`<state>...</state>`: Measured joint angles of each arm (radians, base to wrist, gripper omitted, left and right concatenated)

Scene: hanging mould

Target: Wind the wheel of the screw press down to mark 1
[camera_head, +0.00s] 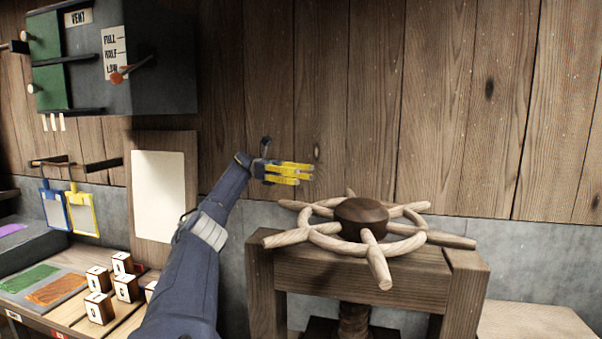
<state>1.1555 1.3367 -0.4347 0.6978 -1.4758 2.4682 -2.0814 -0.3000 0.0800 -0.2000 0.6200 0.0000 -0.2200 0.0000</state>
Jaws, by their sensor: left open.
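The screw press (370,284) stands right of centre, a wooden frame with a thick crossbeam. Its pale wooden wheel (408,245) lies flat on top, with several spoke handles around a dark brown hub (361,214). The wooden screw (353,322) shows below the beam; its lower part is cut off by the frame's bottom edge. No mark 1 can be made out. My left gripper (306,173), with yellow fingers, is open and empty, up and to the left of the wheel, apart from it. My right gripper is not in view.
A dark vent box (165,60) with a lever hangs at upper left. Blue (54,209) and yellow (82,214) tags hang below it. Several lettered blocks (99,308) stand on the bench at lower left. A blank white sheet (159,197) is on a board. Space above the wheel is clear.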

